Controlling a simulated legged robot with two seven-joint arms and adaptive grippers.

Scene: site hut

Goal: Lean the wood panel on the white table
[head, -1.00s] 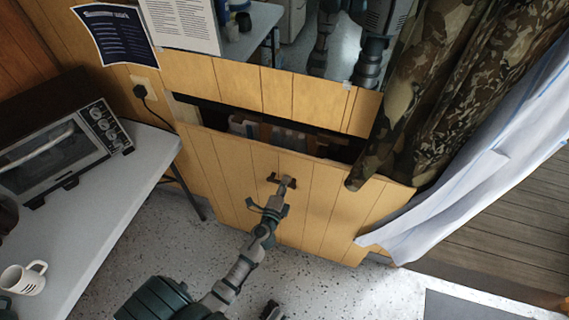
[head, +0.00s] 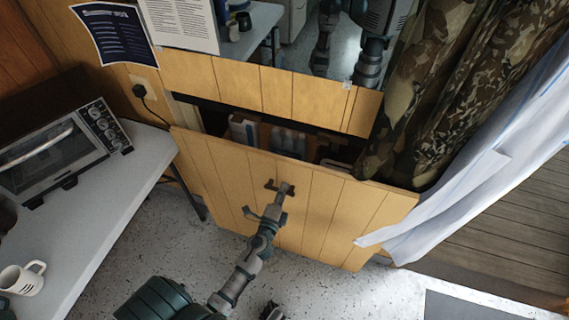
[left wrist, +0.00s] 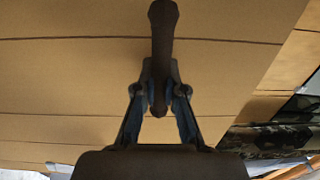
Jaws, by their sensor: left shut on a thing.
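The wood panel (head: 330,215) has vertical grooves and a dark handle. It stands tilted away from the wall, its top edge apart from an opening behind it. My left gripper (head: 283,190) is shut on the handle near the panel's upper middle. In the left wrist view, the gripper (left wrist: 160,95) closes around the dark handle (left wrist: 163,35) against the panel's face (left wrist: 70,75). The white table (head: 105,195) is at the left, apart from most of the panel. A small dark piece at the head view's bottom edge looks like my right gripper (head: 272,311); its jaws are unclear.
A toaster oven (head: 60,150) and a white mug (head: 24,279) stand on the table. A camouflage curtain (head: 440,90) and white cloth (head: 480,170) hang at the panel's right. Speckled floor (head: 110,285) is clear in front.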

